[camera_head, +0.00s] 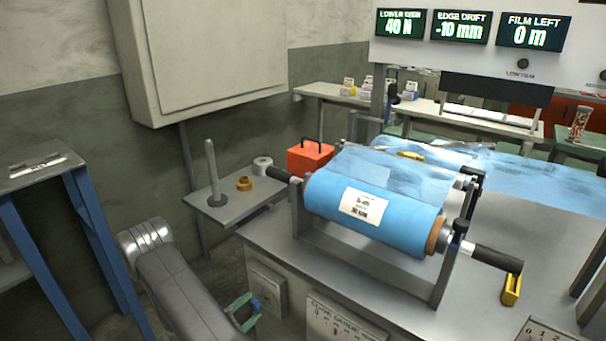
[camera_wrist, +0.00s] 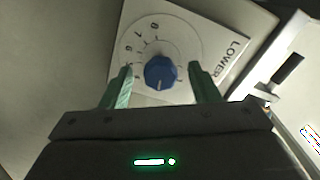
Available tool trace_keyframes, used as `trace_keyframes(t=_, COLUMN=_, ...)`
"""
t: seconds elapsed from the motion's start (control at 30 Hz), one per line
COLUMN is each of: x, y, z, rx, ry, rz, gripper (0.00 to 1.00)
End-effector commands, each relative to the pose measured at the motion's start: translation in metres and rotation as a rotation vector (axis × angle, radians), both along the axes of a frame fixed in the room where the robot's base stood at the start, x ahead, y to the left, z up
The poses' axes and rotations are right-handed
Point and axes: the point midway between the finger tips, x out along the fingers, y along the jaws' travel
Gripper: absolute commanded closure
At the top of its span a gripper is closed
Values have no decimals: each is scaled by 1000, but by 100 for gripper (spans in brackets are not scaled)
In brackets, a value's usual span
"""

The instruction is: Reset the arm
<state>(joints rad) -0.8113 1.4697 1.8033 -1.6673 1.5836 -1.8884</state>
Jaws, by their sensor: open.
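My gripper (camera_wrist: 161,84) is open, its two green fingers on either side of a blue dial knob (camera_wrist: 160,72) in the wrist view. Gaps show between the fingers and the knob, though I cannot tell how deep the fingertips reach. The knob sits on a white numbered plate (camera_wrist: 215,25) with the word LOWER partly showing. In the head view my gripper (camera_head: 243,311) is low, in front of the grey bench's front face, at the end of my grey arm (camera_head: 175,285). A bit of blue shows at its fingertips there.
A blue film roll (camera_head: 370,215) lies in a cradle on the grey bench (camera_head: 410,300), with a black crank handle (camera_head: 497,260) at right. A side shelf (camera_head: 225,210) holds an upright post. A blue-legged stand (camera_head: 95,235) is at left. Displays (camera_head: 402,24) read 40 N, -10 mm, 0 m.

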Motion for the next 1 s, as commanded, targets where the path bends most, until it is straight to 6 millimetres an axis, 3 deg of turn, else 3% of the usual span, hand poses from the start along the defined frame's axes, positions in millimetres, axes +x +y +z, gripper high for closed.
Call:
trace_keyframes(t=0.2, x=15, y=-12, z=0, rx=1, ry=-1, rz=-2, gripper=45)
trace_keyframes(t=0.47, x=19, y=-15, z=0, rx=1, ry=-1, rz=0, gripper=45)
trace_keyframes(t=0.77, x=17, y=-13, z=0, rx=0, ry=0, rz=1, gripper=45)
trace_keyframes(t=1.0, x=1, y=0, z=0, rx=-1, ry=1, rz=4, gripper=45)
